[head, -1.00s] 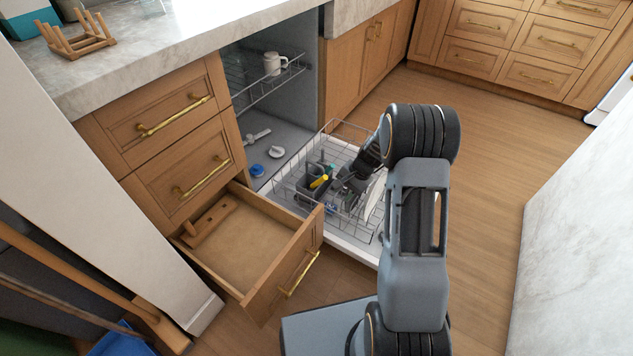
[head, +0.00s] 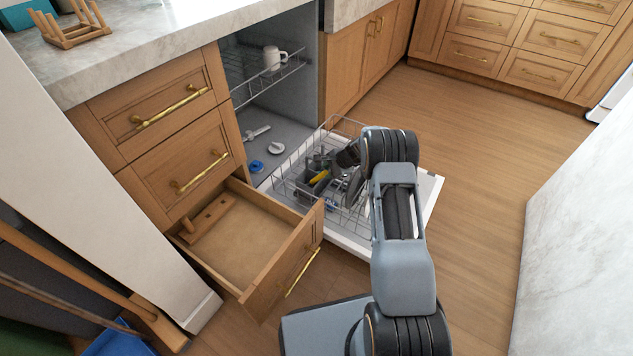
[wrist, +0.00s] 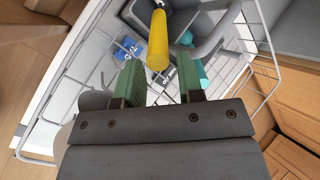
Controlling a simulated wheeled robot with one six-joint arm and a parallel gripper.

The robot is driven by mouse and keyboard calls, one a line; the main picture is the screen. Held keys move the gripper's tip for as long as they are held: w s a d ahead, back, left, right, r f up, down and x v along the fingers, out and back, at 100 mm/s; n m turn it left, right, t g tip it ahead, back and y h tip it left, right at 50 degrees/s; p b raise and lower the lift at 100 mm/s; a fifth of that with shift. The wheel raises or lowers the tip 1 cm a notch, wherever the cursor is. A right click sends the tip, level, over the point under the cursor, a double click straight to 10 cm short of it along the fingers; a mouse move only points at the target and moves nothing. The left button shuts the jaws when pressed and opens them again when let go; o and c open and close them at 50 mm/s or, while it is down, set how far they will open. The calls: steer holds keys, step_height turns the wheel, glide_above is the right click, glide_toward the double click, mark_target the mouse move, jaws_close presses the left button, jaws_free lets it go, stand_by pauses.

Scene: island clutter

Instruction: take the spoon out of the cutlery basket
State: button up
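The grey cutlery basket (head: 312,184) stands in the dishwasher's lower rack; its grey wall also shows in the wrist view (wrist: 212,35). A yellow handle (head: 320,177) sticks up out of it. In the wrist view this yellow handle (wrist: 157,42) points toward me, just ahead of the gap between my fingertips. I cannot tell whether it belongs to the spoon; no spoon bowl shows clearly. My gripper (wrist: 159,82) is open, its two green fingertips apart, with nothing held between them. In the head view my arm largely hides the gripper.
The lower rack (head: 283,190) is pulled out, its wires around the basket. Teal pieces (wrist: 203,74) and a blue item (wrist: 126,47) lie near the fingers. An open drawer (head: 290,255) stands left of my arm. A white mug (head: 272,58) sits on the upper rack.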

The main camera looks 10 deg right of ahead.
mark_target(322, 175)
steer(key=shift+b+x, duration=1.4)
steer(key=shift+x, duration=1.4)
steer(key=shift+s, duration=0.1)
jaws_close()
steer(key=shift+r, duration=0.1)
